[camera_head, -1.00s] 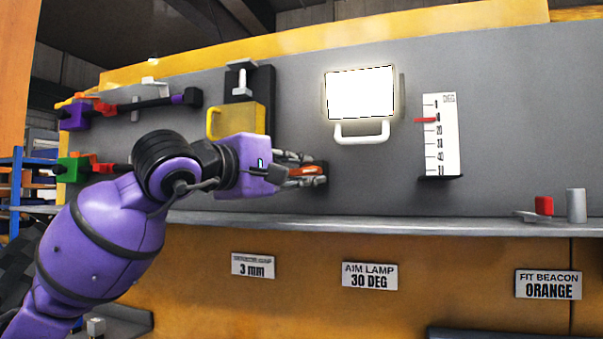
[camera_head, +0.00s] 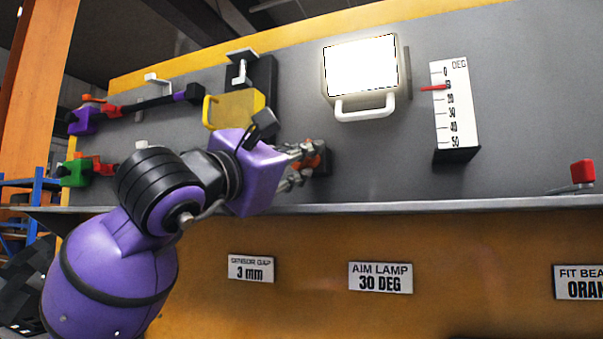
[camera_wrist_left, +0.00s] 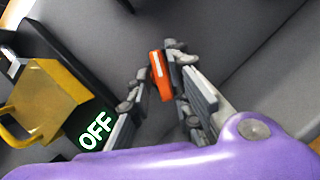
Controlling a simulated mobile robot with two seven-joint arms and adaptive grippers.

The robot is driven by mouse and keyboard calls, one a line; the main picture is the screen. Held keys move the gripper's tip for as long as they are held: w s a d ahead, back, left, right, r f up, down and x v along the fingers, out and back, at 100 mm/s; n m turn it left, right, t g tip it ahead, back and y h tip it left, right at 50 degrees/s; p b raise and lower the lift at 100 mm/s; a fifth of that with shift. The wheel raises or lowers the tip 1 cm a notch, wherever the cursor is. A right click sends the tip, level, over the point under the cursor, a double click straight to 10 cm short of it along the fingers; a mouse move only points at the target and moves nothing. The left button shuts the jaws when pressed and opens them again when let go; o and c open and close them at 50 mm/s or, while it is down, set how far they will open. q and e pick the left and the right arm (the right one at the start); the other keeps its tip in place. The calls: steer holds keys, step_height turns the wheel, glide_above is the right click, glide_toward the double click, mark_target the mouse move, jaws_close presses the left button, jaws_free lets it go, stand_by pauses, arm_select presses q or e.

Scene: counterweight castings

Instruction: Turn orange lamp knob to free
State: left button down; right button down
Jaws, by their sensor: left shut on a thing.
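The orange lamp knob (camera_head: 313,158) sits on a dark mount on the grey panel. It stands steeply, partly hidden by my fingers. My left gripper (camera_head: 304,163) is shut on it, with a finger on each side. In the left wrist view the knob (camera_wrist_left: 161,75) shows orange with a pale line, between the fingers. The lit white lamp (camera_head: 362,68) with its handle is up and to the right. The white degree scale (camera_head: 456,125) has a red pointer (camera_head: 433,88) near its second mark. My right gripper is not in view.
A yellow guard (camera_head: 236,108) is close to my left gripper's upper left. The left wrist view shows an OFF label (camera_wrist_left: 95,131) beside it. A grey ledge (camera_head: 430,207) runs below. A red block (camera_head: 582,172) is at right.

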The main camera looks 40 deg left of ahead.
arm_select(q)
steer(key=n, duration=0.1)
steer(key=n+y, duration=0.1)
steer(key=n, duration=0.1)
steer(key=n+y+b, duration=0.1)
steer(key=shift+w+d+f+n, duration=0.15)
steer(key=shift+d+f+n, duration=0.15)
steer(key=shift+f+n, duration=0.1)
steer(key=shift+r+n+y, duration=0.15)
steer(key=shift+n+y, duration=0.95)
steer(key=shift+n, duration=0.8)
steer(key=shift+b, duration=0.3)
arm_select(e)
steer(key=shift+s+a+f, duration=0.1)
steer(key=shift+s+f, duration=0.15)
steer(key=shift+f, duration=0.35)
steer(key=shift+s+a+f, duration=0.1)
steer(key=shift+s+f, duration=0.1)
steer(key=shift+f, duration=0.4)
arm_select(q)
steer(key=shift+r+n+t, duration=0.2)
steer(key=shift+n+t, duration=0.1)
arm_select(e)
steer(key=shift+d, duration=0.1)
